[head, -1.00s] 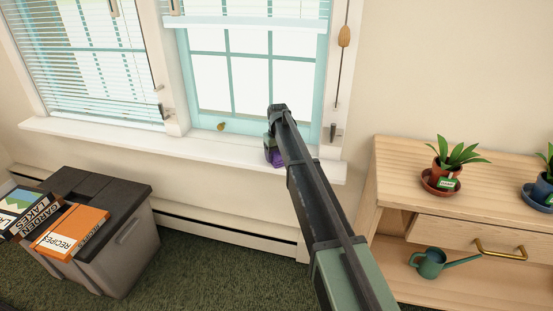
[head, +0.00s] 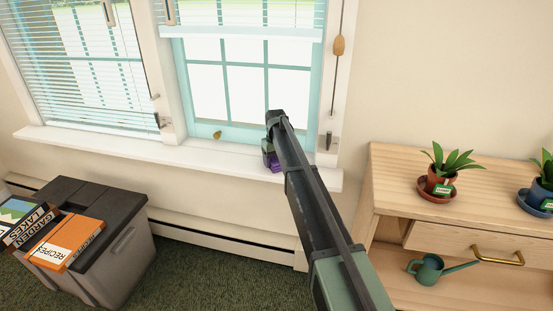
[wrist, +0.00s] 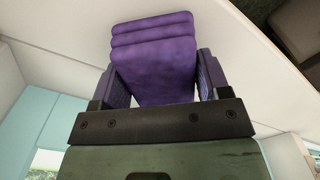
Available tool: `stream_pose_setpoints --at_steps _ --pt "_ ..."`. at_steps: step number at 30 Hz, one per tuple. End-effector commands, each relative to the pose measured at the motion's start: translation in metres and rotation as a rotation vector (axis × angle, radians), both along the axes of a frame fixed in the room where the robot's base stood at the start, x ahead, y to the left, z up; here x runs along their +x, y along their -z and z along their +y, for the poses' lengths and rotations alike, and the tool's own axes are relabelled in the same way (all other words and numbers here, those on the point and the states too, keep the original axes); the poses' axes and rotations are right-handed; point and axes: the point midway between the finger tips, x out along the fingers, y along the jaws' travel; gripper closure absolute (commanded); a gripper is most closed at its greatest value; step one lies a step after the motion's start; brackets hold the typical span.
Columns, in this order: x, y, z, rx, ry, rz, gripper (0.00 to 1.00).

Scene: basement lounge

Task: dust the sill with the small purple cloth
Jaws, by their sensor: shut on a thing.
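The small purple cloth (wrist: 153,65) is a folded, layered pad held between the two fingers of my gripper (wrist: 155,85) in the wrist view. In the head view a bit of the cloth (head: 271,160) shows at the white sill (head: 110,147), near its right end. My gripper (head: 269,152) is mostly hidden behind my arm there. In the wrist view the pale sill (wrist: 60,32) lies behind the cloth. I cannot tell whether the cloth touches it.
A grey bin (head: 128,262) with books (head: 65,243) on its lid stands below the sill at left. A wooden cabinet (head: 400,165) at right bears potted plants (head: 440,172) and a watering can (head: 428,269). Blinds (head: 75,80) hang above the sill; its left stretch looks clear.

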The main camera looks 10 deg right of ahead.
Motion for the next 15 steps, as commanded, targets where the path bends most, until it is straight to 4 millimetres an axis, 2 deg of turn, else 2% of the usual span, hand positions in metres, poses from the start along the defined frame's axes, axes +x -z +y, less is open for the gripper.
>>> stream_pose_setpoints --at_steps 4,11,15 --pt "-0.017 -0.001 0.007 0.0 -0.001 0.0 0.49" --pt "-0.021 -0.001 0.009 0.0 -0.001 0.0 0.49" --pt "-0.032 0.0 0.014 0.0 -0.001 0.0 0.49"
